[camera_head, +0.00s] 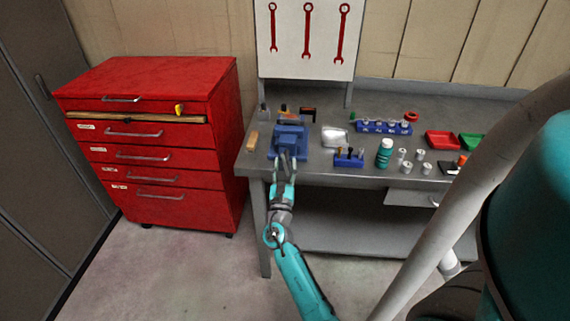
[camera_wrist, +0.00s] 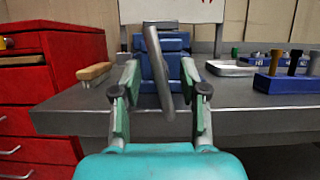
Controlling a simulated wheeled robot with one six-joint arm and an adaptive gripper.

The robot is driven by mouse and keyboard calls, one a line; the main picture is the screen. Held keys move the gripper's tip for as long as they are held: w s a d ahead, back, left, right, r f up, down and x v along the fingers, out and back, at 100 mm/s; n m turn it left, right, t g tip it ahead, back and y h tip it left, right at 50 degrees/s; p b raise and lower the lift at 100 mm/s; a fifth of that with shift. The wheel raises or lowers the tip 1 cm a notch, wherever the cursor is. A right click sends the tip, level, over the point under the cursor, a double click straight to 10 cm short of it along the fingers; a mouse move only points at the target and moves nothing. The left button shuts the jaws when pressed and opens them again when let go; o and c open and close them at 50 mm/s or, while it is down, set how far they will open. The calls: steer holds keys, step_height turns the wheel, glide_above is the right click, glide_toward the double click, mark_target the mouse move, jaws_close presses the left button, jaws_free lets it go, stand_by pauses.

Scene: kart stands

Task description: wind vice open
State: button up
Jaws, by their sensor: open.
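The blue vice (camera_head: 289,138) is at the left front edge of the workbench (camera_head: 345,172). In the wrist view the vice (camera_wrist: 172,45) stands straight ahead. Its grey handle bar (camera_wrist: 156,62) is nearly upright, with the top leaning a little left, and hangs in front of the vice. My gripper (camera_head: 285,165) is at the bench's front edge, just before the vice. In the wrist view my gripper (camera_wrist: 158,82) is open, with a finger on each side of the bar and a visible gap to each. The vice jaws' opening cannot be made out.
A wooden-handled brush (camera_wrist: 95,72) lies left of the vice. A metal tray (camera_head: 335,137) and a blue tool block (camera_head: 348,158) stand to its right. A red drawer cabinet (camera_head: 155,145) is left of the bench, with its top drawer slightly out.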

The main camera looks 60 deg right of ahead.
steer(key=shift+w+d+r, duration=0.15)
steer(key=shift+d+r, duration=0.05)
steer(key=shift+d, duration=0.2)
jaws_close()
